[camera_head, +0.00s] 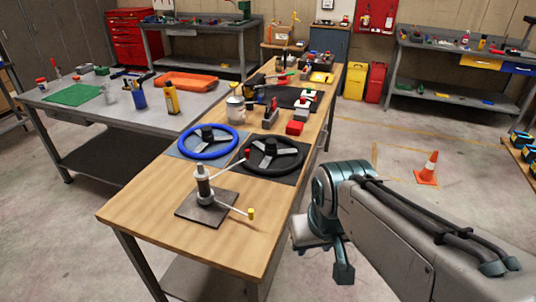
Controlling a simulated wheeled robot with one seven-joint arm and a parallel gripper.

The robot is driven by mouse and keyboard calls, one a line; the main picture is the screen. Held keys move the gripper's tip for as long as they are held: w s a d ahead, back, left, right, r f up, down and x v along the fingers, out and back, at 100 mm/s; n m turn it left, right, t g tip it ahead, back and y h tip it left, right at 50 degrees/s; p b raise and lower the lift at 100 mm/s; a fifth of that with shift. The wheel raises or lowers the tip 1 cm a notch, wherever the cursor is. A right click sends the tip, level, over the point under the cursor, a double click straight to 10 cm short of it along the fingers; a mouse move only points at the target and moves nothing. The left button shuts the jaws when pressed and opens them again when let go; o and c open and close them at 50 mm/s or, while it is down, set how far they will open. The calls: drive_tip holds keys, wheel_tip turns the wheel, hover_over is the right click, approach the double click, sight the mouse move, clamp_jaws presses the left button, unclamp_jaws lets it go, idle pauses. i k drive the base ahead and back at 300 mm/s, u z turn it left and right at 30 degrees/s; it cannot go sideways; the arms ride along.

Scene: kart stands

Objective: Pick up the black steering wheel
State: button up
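The black steering wheel (275,154) lies flat on a dark square mat on the wooden table (150,211). It has grey spokes and a dark hub. Nothing is seen held.
A metal stand (205,196) with a lever and a yellow-tipped rod stands in front of the wheels. A traffic cone (427,168) stands on the floor at right. The table's near left end is clear.

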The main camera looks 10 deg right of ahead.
sight(270, 149)
drive_tip(key=k, duration=0.15)
drive_tip(key=z, duration=1.25)
drive_tip(key=i, duration=3.2)
drive_tip(key=u, duration=3.35)
drive_tip(key=i, duration=0.55)
